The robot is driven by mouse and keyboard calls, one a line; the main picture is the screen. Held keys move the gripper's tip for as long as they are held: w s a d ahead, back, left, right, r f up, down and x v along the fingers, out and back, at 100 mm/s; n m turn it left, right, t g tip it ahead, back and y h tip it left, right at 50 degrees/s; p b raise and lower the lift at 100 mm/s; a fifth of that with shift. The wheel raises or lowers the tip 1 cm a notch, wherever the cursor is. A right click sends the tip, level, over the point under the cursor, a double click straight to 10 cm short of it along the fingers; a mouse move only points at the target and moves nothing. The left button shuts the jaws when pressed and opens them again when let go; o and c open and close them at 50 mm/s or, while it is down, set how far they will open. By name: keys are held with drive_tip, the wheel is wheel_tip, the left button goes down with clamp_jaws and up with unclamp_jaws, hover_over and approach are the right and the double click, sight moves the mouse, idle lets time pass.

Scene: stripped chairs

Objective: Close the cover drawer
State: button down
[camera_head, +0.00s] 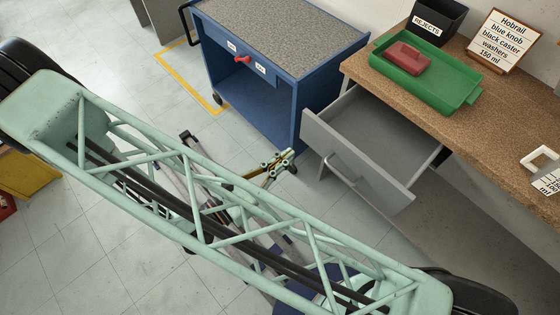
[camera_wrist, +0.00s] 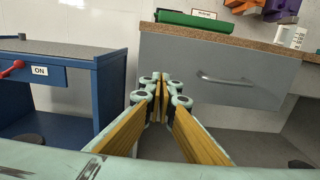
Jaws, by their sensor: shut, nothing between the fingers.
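The grey drawer (camera_head: 352,165) under the wooden workbench is pulled out. Its interior shows in the head view and looks empty. Its front panel has a bar handle (camera_head: 345,170), and in the wrist view the drawer front (camera_wrist: 262,68) faces me with the handle (camera_wrist: 225,80) right of centre. My gripper (camera_head: 288,156) is shut and empty, left of the drawer front in the head view. In the wrist view the fingertips of my gripper (camera_wrist: 162,82) overlap the left part of the drawer front. I cannot tell whether they touch it.
A blue cart (camera_head: 262,118) with a grey top and red knob stands left of the drawer. The workbench top (camera_head: 480,105) carries a green tray (camera_head: 455,92) with a red box (camera_head: 407,58), a black REJECTS bin (camera_head: 437,22) and a sign (camera_head: 503,40).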

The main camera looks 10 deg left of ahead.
sight(312, 136)
drive_tip(key=shift+b+x, duration=0.8)
drive_tip(key=shift+x, duration=3.25)
